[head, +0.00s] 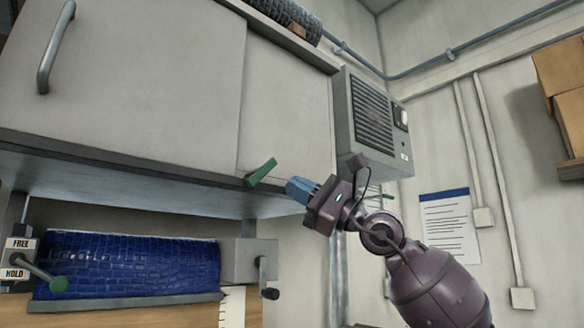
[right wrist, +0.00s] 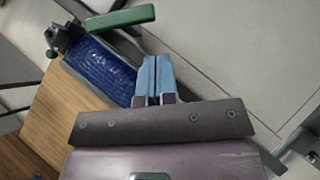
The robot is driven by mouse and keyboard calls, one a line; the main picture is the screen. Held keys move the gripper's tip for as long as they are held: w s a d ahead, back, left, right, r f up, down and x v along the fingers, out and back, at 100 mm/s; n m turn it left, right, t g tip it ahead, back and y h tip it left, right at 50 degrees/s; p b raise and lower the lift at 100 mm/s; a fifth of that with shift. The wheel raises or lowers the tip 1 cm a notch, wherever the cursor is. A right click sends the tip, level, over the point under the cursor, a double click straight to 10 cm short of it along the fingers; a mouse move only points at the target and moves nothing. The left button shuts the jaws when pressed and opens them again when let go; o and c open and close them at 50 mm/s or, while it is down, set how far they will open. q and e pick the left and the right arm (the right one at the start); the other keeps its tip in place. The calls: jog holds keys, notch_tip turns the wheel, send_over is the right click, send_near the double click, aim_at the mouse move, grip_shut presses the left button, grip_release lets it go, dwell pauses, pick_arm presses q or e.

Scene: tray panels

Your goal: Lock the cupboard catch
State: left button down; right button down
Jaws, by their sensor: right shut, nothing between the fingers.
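The grey cupboard (head: 125,75) hangs on the wall at the upper left, with a bar handle (head: 52,50) on its door. The catch's green lever (head: 261,172) sits at the cupboard's lower front edge and slants up to the right. It also shows in the right wrist view (right wrist: 122,20), ahead of the fingertips. My right gripper (head: 292,187) is shut and empty, its blue fingers just right of the lever and apart from it. The blue fingers show together in the right wrist view (right wrist: 153,65). My left gripper is not in view.
Below the cupboard are a blue textured panel (head: 130,262), a FREE/HOLD lever with a green knob (head: 59,285), and a grey block (head: 245,262). A vented box (head: 368,120) is on the wall right of the cupboard. Cardboard boxes (head: 562,75) are at far right.

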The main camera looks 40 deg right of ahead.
aim_at(256, 175)
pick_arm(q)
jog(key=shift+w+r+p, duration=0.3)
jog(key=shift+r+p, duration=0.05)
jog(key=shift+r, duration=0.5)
pick_arm(e)
jog(key=shift+s+a+r, duration=0.2)
jog(key=shift+a+r, duration=0.9)
jog(key=shift+r, duration=0.05)
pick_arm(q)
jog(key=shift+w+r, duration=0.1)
pick_arm(e)
jog(key=shift+r, duration=0.1)
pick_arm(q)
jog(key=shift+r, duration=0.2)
pick_arm(e)
jog(key=shift+r+n+g, duration=0.15)
jog(key=shift+n+g, duration=0.15)
jog(key=shift+n, duration=0.2)
